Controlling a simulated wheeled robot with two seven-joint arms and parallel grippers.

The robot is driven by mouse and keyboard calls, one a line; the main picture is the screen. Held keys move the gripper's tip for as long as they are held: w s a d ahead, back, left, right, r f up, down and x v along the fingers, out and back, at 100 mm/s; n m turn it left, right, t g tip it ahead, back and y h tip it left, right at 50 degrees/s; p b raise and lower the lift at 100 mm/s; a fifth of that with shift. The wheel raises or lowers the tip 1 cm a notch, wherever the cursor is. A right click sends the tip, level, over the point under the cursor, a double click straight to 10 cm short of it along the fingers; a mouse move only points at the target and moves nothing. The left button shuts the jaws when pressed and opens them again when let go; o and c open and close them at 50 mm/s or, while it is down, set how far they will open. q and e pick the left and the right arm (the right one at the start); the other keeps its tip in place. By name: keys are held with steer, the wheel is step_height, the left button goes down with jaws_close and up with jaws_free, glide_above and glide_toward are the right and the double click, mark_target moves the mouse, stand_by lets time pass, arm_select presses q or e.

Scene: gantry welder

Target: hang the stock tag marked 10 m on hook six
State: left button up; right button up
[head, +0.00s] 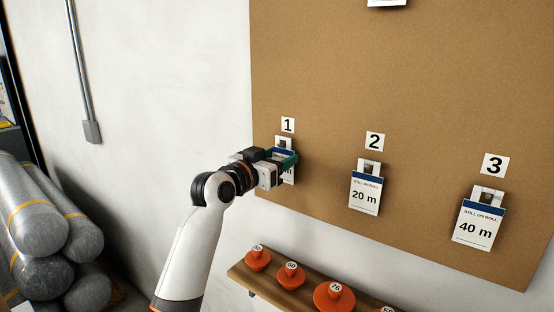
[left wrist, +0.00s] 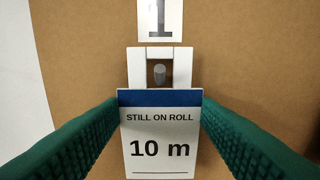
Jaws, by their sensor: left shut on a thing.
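The stock tag marked 10 m (left wrist: 160,150) is white with a blue band, under the label 1 (left wrist: 160,18). The peg of hook one (left wrist: 159,73) shows through the opening at the tag's top. My left gripper (head: 287,161) is at this tag, its green fingers (left wrist: 159,108) shut on the tag's two side edges. In the head view the fingers hide much of the tag. Hook six is not identifiable in view. My right gripper is not in view.
On the brown board (head: 400,90) a 20 m tag (head: 365,192) hangs under label 2 and a 40 m tag (head: 478,225) under label 3. A cut-off card (head: 387,3) shows at the top. Below is a wooden shelf (head: 262,283) with orange knobbed pieces. Grey rolls (head: 40,228) lie left.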

arm_select(q)
steer(key=shift+s+a+r, duration=0.1)
steer(key=shift+s+r, duration=0.05)
steer(key=shift+r, duration=0.05)
stand_by(0.4)
steer(key=p+v, duration=0.1)
steer(key=v, duration=0.5)
steer(key=shift+s+a, duration=0.2)
steer(key=shift+s, duration=0.05)
stand_by(1.1)
stand_by(1.4)
